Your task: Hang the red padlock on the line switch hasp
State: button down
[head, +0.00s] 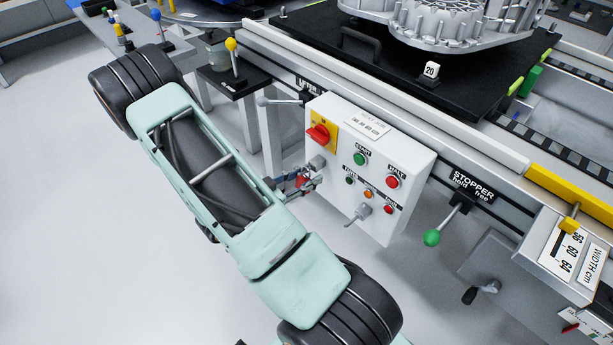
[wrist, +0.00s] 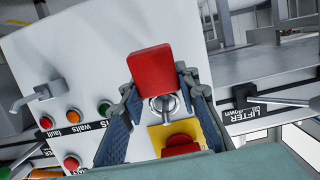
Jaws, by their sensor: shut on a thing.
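The red padlock (wrist: 152,72) is between the fingertips of my gripper (wrist: 160,88) in the wrist view. Its silver shackle (wrist: 165,103) points toward the line switch (wrist: 180,145), a red knob on a yellow plate. In the head view my gripper (head: 298,182) is shut on the red padlock (head: 302,181), low beside the left edge of the white control box. The line switch (head: 318,134) is above it, and a grey metal part, likely the hasp (head: 317,162), sits just below the switch. I cannot tell whether the shackle is around the hasp.
The control box (head: 395,180) carries green, red and orange buttons and a grey lever (head: 362,212) at its bottom. A lifter lever (head: 280,101) projects above left, and the green-knobbed stopper lever (head: 432,237) is at right. Floor left of my arm is clear.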

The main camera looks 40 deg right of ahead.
jog(key=c, duration=1.4)
grip_release()
jog(key=shift+a, duration=0.1)
jog(key=shift+p+v, duration=0.6)
jog(key=shift+v, duration=1.3)
jog(key=shift+s+a, duration=0.1)
jog(key=shift+a, duration=0.15)
send_near(302, 179)
jog(key=v, duration=0.4)
jog(key=shift+a, duration=0.3)
